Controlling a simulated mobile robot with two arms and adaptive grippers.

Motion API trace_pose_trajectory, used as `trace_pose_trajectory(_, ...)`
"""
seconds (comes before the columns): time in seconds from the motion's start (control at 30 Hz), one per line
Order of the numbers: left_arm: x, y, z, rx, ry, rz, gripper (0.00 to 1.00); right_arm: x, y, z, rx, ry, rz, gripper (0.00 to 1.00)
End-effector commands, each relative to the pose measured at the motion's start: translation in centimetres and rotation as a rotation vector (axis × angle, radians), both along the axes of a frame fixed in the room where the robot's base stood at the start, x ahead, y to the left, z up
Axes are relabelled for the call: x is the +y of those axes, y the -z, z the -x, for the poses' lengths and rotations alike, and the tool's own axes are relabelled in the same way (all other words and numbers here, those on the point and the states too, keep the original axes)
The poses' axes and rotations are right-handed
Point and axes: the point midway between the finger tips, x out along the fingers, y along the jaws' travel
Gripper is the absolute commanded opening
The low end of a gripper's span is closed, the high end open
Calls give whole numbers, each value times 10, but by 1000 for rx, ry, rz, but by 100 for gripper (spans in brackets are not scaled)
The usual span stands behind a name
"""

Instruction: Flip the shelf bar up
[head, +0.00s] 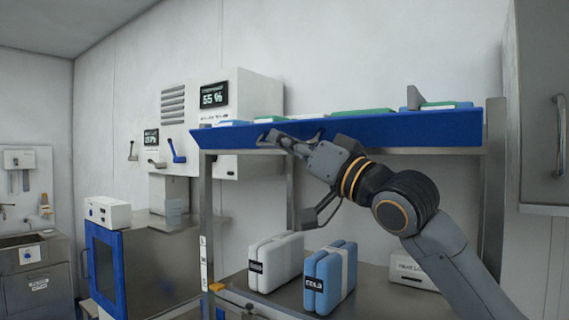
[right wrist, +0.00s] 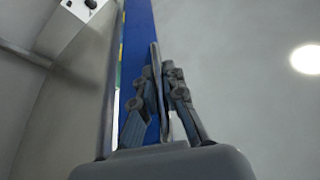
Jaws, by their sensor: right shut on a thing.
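The shelf bar (head: 380,133) is a long blue panel along the front of the upper shelf in the head view. It tilts outward along its length. It also shows as a blue strip (right wrist: 138,35) in the right wrist view. My right gripper (head: 272,139) reaches the bar's left part from the lower right. In the right wrist view its fingers (right wrist: 164,72) are close together on a thin edge of the bar. The exact contact is partly hidden by the fingers. My left gripper is not in view.
Green and blue packs (head: 362,112) lie on the shelf behind the bar. Below, a white pack (head: 275,262) and a blue cold pack (head: 330,277) stand on a steel surface. Metal posts (head: 493,200) flank the shelf. A white wall unit (head: 259,95) is at left.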

Motion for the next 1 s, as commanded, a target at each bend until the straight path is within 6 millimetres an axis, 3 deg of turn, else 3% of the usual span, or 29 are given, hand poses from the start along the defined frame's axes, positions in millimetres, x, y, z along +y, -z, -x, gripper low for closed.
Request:
trace_pose_trajectory(0.5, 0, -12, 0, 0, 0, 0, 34, -7, -24, -10, 371, -1, -269, 0)
trace_pose_trajectory(1.0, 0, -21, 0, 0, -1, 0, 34, -12, -30, -18, 532, 1, -386, 0)
